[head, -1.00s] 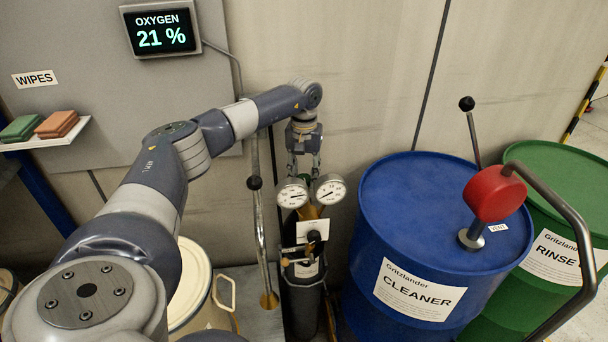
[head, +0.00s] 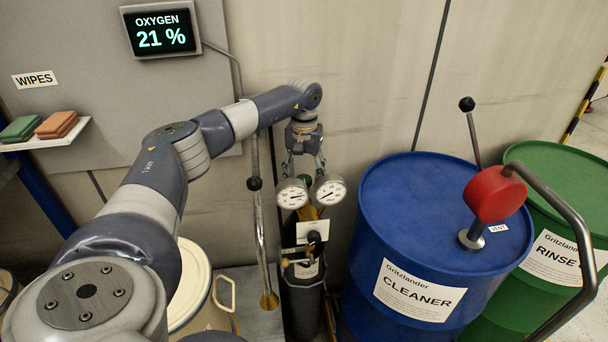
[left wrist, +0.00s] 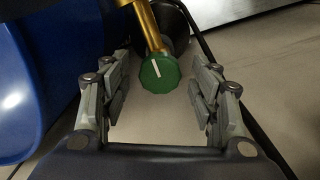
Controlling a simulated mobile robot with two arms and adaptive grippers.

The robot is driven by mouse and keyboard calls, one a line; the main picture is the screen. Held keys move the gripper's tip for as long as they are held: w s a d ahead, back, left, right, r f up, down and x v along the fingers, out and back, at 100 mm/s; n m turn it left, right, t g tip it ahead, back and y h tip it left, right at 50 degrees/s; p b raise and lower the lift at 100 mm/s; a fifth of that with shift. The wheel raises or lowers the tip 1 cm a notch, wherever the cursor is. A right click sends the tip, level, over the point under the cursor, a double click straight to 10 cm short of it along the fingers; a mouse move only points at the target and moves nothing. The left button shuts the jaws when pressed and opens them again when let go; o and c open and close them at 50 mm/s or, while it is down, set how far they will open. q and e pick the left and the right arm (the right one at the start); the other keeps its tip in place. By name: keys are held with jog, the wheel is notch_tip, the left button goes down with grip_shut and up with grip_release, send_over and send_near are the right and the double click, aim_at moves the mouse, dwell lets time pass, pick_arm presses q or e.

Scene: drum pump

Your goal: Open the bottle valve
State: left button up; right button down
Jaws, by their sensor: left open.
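The gas bottle (head: 303,300) stands upright and dark left of the blue drum, with two round gauges (head: 292,193) (head: 329,190) at its top. In the left wrist view its valve is a green ribbed knob (left wrist: 158,73) with a white line, beside a brass pipe (left wrist: 148,25). My left gripper (head: 303,172) points down above the gauges. In the left wrist view its open fingers (left wrist: 160,97) stand on either side of the knob, with a gap on both sides. The knob is hidden in the head view. My right gripper is not in view.
A blue CLEANER drum (head: 400,215) with a red pump head (head: 494,193) stands close right of the bottle. A green RINSE drum (head: 570,170) is behind it. A chrome lance (head: 262,230) hangs left of the bottle. The oxygen display (head: 161,30) reads 21 %.

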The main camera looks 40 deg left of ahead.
aim_at(304, 178)
pick_arm(q)
notch_tip(304, 178, up, 12)
dwell(0.6)
jog(key=shift+r, duration=0.1)
